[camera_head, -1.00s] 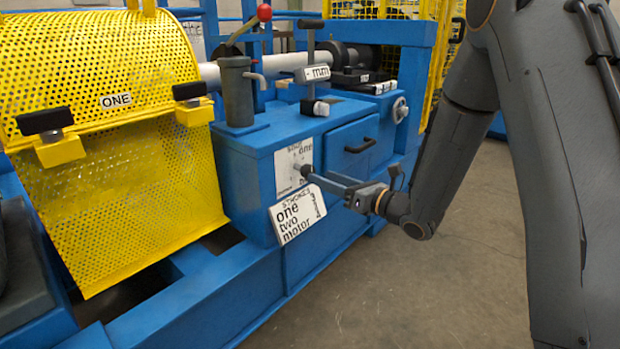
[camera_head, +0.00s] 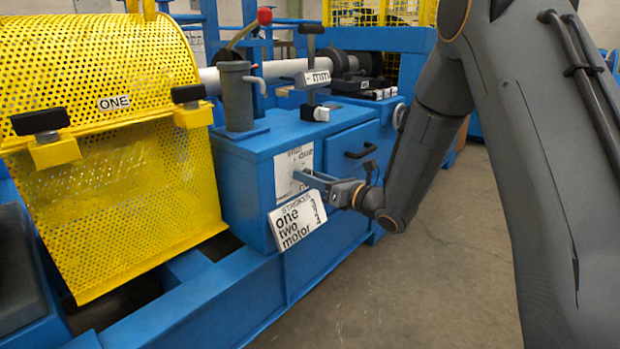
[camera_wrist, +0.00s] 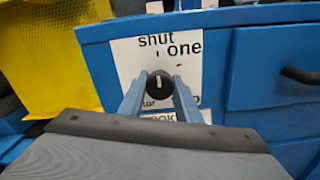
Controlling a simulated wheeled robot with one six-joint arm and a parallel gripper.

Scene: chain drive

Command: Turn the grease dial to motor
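The grease dial (camera_wrist: 160,84) is a small black round knob with a white pointer line, pointing about straight up in the wrist view. It sits on a white plate (camera_wrist: 118,50) with "shut" at upper left, "one" at upper right and partly hidden words below, the lower left ending in "tor". My gripper (camera_wrist: 159,88) has its two blue-grey fingers apart, one on each side of the knob; I cannot see clear contact. In the head view my gripper (camera_head: 298,174) reaches the white plate (camera_head: 286,162) and hides the knob.
A drawer with a black handle (camera_head: 361,151) is to the right. A red-knobbed lever (camera_head: 264,16) and yellow mesh guard (camera_head: 110,70) are beyond. Floor at right is clear.

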